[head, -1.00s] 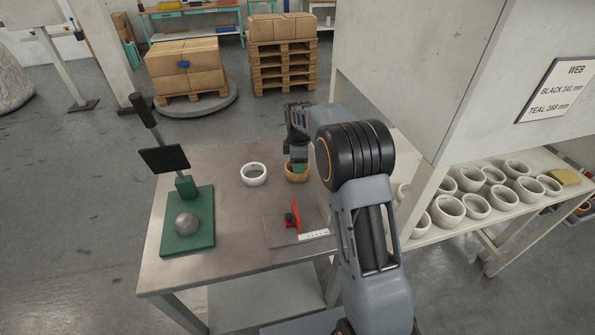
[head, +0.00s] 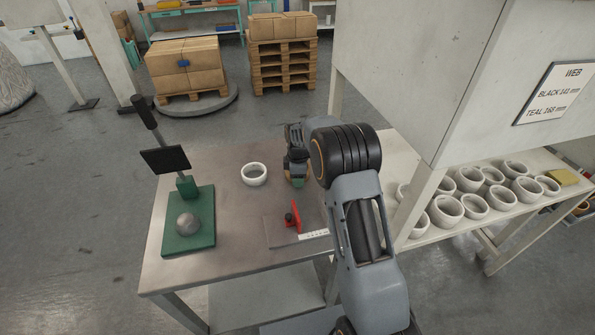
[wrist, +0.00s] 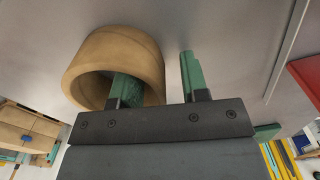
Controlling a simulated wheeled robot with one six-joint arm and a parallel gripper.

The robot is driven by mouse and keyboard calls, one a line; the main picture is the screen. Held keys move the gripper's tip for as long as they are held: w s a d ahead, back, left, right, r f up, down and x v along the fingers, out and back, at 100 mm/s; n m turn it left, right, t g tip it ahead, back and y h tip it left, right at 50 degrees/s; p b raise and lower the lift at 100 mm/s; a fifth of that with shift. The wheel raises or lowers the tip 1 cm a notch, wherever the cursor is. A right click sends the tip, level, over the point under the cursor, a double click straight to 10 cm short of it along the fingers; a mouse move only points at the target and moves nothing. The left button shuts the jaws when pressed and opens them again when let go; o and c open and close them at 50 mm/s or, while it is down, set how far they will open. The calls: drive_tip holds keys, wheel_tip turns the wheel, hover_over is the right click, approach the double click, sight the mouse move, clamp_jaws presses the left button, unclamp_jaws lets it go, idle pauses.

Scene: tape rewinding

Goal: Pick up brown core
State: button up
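The brown core (wrist: 112,52) is a tan ring, large in the wrist view, standing on the grey metal table (head: 215,262). In the head view it is mostly hidden by my gripper (head: 298,181). In the wrist view, the left green finger of my gripper (wrist: 158,76) reaches into the core's opening. The right finger is outside the core, to its right. The core's wall lies between the fingers, with a visible gap to the right finger. The gripper is open.
A white core (head: 254,175) sits to the left on the table. A red fixture (head: 296,217) on a plate with a scale is nearer. A green press stand (head: 199,238) with a metal ball stands left. Several white cores (head: 476,207) fill the right shelf.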

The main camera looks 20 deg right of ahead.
clamp_jaws()
drive_tip(key=shift+r, duration=0.1)
idle(0.3)
